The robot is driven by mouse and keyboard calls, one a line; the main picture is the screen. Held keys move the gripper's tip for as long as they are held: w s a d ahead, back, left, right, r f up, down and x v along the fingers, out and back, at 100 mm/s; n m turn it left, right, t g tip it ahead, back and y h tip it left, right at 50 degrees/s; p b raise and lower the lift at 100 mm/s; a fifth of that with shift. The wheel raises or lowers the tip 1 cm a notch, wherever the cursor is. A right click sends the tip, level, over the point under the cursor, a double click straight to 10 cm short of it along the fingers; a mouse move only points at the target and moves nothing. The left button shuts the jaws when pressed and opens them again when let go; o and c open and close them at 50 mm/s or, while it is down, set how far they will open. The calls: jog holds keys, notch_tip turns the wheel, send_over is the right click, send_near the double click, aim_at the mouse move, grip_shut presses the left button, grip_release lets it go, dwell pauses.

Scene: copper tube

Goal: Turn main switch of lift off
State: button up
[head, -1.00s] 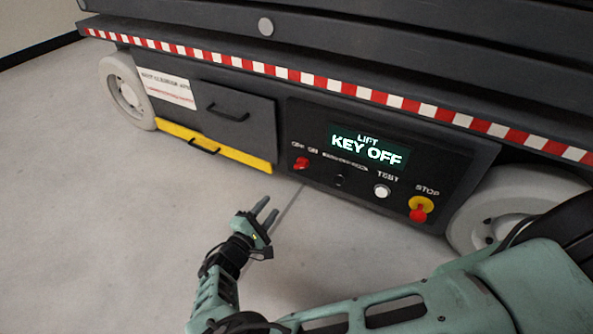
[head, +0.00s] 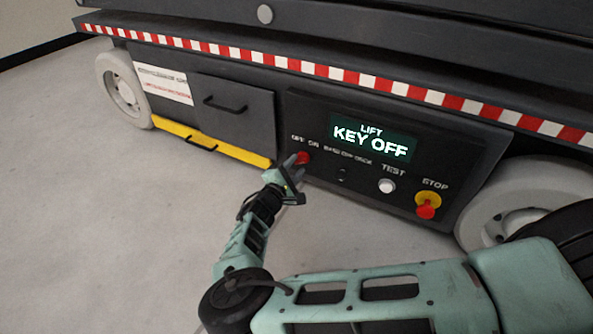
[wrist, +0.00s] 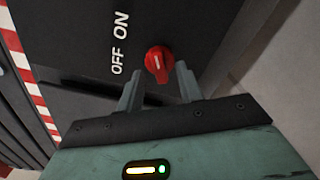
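The red main switch (head: 303,158) is a rotary knob under the OFF and ON labels on the lift's black control panel (head: 460,165). In the wrist view the red knob (wrist: 159,62) shows between and just beyond my two fingertips, with a white mark on its face. My gripper (head: 294,172) is open in front of the knob, one finger on each side in the wrist view (wrist: 158,80). I cannot tell whether a finger touches the knob. The lift display (head: 371,139) reads "LIFT KEY OFF".
To the right on the panel are a white TEST button (head: 386,186) and a red STOP button (head: 426,209) on a yellow base. The grey floor (head: 110,230) in front is clear.

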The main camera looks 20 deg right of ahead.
jog(key=shift+w+d, duration=0.4)
grip_shut()
jog(key=shift+r+n, duration=0.1)
jog(key=shift+n, duration=0.2)
jog(key=n+p, duration=0.2)
jog(key=shift+n, duration=0.4)
jog(key=n+p, duration=0.1)
jog(key=n, duration=0.1)
jog(key=shift+n+p, duration=0.3)
jog(key=shift+p, duration=0.1)
jog(key=n+p, duration=0.1)
jog(key=n, duration=0.5)
